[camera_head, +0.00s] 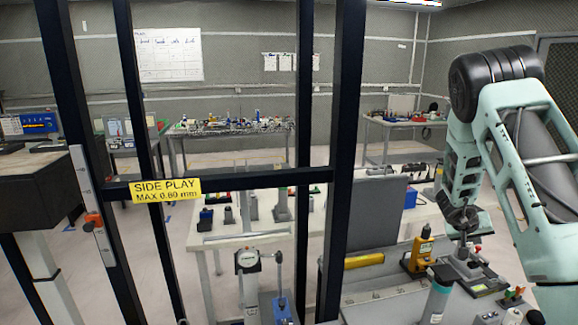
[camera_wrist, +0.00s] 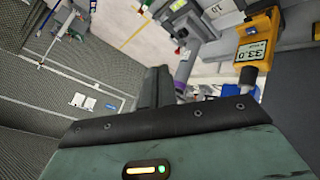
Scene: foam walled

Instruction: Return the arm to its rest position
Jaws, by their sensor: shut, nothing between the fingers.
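My mint-green and black arm (camera_head: 530,150) stands bent at the right of the head view, with its forearm hanging down over the bench. My gripper (camera_head: 463,238) is low at the end of it, small and partly lost against the grey fixture below. In the wrist view, the dark fingers (camera_wrist: 156,88) stick up beyond the mint housing, together and with nothing held. I cannot tell whether the fingertips touch the fixture.
A yellow handheld meter (camera_head: 421,250) stands beside my gripper; it also shows in the wrist view (camera_wrist: 258,48). A grey-green bottle (camera_head: 438,295) is in front. A black frame (camera_head: 340,140) with a yellow side-play label (camera_head: 165,190) stands left. Further benches (camera_head: 230,130) line the back.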

